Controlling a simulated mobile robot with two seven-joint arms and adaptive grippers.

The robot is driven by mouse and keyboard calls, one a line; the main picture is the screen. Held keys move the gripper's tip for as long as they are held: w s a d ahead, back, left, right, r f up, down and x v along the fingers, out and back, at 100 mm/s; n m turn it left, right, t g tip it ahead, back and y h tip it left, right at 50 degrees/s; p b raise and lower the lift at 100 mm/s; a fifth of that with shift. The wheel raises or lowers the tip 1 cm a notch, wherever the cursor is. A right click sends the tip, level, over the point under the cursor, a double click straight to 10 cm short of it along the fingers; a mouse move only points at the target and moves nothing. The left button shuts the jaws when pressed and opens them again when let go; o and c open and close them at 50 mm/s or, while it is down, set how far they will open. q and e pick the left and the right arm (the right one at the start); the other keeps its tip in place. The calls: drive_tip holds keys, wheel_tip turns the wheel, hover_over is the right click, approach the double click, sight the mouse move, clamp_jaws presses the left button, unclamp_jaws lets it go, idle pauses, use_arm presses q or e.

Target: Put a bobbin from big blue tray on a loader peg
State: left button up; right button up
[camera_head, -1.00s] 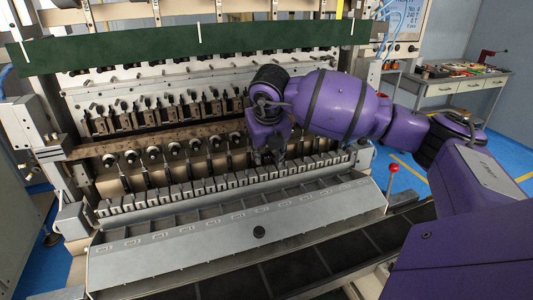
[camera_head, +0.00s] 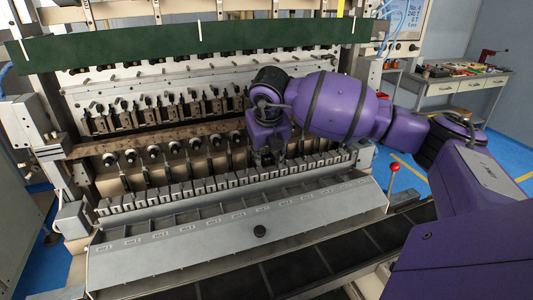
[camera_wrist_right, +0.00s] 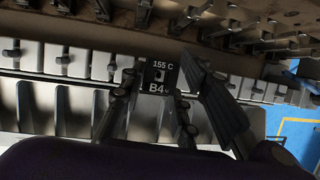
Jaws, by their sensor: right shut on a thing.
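My right gripper (camera_head: 266,158) is over the row of light grey blocks along the front of the winder. In the right wrist view its fingers (camera_wrist_right: 165,100) are shut on a small dark bobbin (camera_wrist_right: 158,77), whose face reads "155 C" and "B4". The bobbin is in front of a row of pale blocks (camera_wrist_right: 100,66) with small dark pegs; whether it touches one I cannot tell. In the head view the bobbin is too small to make out. The big blue tray and my left gripper are not in view.
The winder's row of round dark spindles (camera_head: 153,151) is behind the blocks, with a rail above. A sloped grey cover (camera_head: 235,228) lies in front. A red-knobbed lever (camera_head: 393,169) stands at the right end. A workbench (camera_head: 460,85) is at the far right.

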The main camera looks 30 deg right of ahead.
drive_tip(key=shift+f, duration=0.7)
drive_tip(key=o, duration=0.8)
drive_tip(key=v, duration=1.2)
